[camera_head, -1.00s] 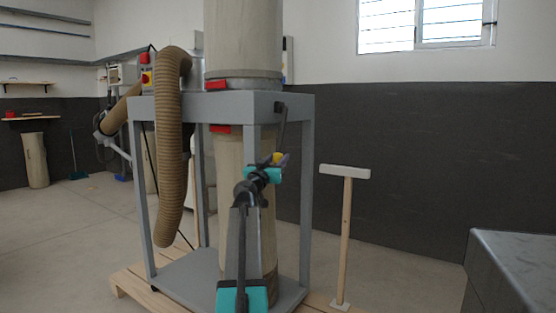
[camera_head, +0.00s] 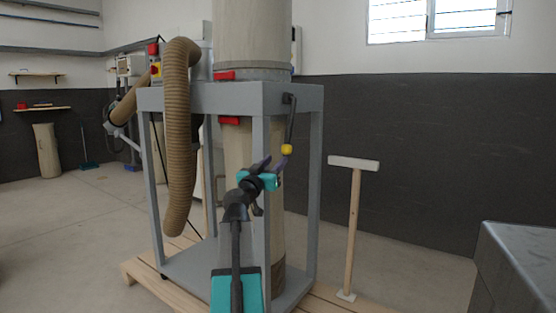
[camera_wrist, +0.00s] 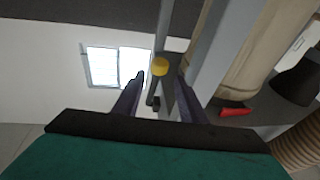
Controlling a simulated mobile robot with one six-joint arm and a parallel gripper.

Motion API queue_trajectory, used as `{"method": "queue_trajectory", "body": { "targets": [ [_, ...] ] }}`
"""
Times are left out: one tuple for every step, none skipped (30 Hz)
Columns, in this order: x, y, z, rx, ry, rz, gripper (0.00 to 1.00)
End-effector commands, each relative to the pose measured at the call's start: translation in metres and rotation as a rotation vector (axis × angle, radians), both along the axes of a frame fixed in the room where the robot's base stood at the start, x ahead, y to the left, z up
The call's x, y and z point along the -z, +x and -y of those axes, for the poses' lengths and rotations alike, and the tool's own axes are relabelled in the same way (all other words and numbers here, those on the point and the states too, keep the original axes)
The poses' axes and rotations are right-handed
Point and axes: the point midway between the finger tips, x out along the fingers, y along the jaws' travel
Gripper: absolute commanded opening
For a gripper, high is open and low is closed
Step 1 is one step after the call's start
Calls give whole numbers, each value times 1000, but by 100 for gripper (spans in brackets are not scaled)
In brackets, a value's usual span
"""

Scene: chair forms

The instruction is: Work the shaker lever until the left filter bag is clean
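The shaker lever (camera_head: 291,120) is a dark bar hanging down from the right corner of the grey frame's top, with a yellow knob (camera_head: 287,149) at its lower end. A tall beige filter bag (camera_head: 252,35) stands above the frame top; I cannot tell if it is the left one. My gripper (camera_head: 275,163) is just below and left of the knob, fingers apart. In the wrist view the knob (camera_wrist: 159,66) shows between and slightly past the two dark fingertips (camera_wrist: 160,78). No contact is clear.
A grey frame post (camera_head: 261,130) is close behind my gripper. A lower beige bag (camera_head: 238,150) is inside the frame. A ribbed hose (camera_head: 177,140) hangs at left. Open floor lies left.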

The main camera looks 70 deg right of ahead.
Motion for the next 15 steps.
{"method": "queue_trajectory", "body": {
  "targets": [
    [2, 0, -7, -1, 0, 0, 38],
    [2, 0, -10, 0, 0, 0, 38],
    [3, 0, -13, 0, 0, 0, 38],
    [3, 0, -15, 0, 0, 0, 38],
    [4, 0, -17, 1, 0, 0, 38],
    [4, 1, -20, 1, 0, 0, 38],
    [5, 1, -21, 1, 0, 0, 38],
    [5, 1, -23, 1, 0, 0, 38],
    [5, 1, -24, 1, 0, 0, 38],
    [6, 1, -25, 1, 0, 0, 38],
    [6, 2, -26, 1, 0, 0, 38],
    [6, 2, -26, 1, 0, 0, 38],
    [6, 2, -27, 1, 0, 0, 38],
    [6, 2, -27, 1, 0, 0, 38],
    [6, 2, -27, 1, 0, 0, 38]
  ]
}}
